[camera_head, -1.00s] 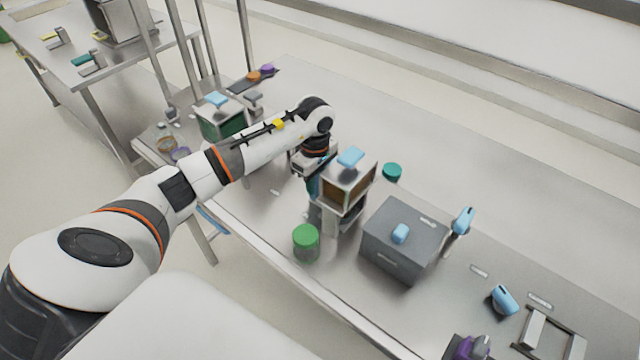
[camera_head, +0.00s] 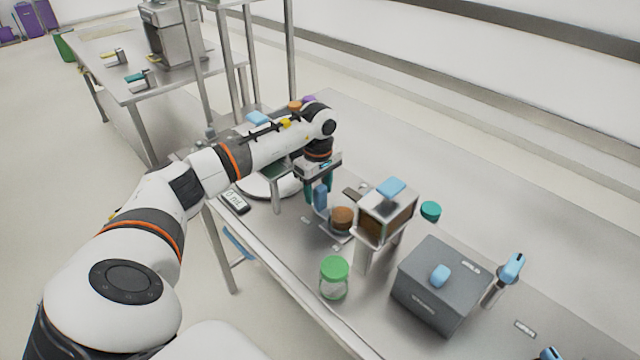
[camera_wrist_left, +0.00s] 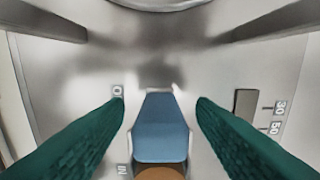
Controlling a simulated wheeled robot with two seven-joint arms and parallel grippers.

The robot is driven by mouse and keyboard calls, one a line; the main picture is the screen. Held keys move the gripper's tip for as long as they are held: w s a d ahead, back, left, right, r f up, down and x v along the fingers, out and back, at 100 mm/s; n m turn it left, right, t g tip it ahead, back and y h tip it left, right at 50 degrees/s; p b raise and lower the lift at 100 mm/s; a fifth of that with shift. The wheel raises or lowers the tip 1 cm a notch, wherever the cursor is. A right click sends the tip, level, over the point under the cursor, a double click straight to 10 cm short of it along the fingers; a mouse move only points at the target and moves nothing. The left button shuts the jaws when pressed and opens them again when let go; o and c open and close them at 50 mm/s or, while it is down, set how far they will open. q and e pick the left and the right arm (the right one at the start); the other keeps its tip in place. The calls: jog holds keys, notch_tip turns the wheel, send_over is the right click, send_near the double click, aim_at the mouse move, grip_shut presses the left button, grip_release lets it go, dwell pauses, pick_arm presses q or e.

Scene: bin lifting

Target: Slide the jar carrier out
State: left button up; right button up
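The jar carrier has an upright blue handle (camera_head: 320,198) and holds a brown-topped jar (camera_head: 342,217). It stands on the table just left of the dispenser (camera_head: 388,212), clear of the space between its legs. My left gripper (camera_head: 318,186) is above the handle. In the left wrist view its two green fingers (camera_wrist_left: 160,100) are spread, with the blue handle (camera_wrist_left: 160,128) between and below them and gaps on both sides. The brown top (camera_wrist_left: 158,174) shows at the bottom edge. My right gripper is in neither view.
A green-lidded jar (camera_head: 334,277) stands near the front edge. A grey box (camera_head: 440,285) with a blue knob is to the right. A teal-lidded item (camera_head: 430,211) is behind the dispenser. A scale with a display (camera_head: 234,201) is at the left. Free table lies behind.

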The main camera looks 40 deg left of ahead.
pick_arm(q)
jog(key=shift+d+r, duration=0.1)
jog(key=shift+r, duration=0.35)
notch_tip(320, 180, up, 11)
jog(key=b, duration=0.2)
dwell(0.4)
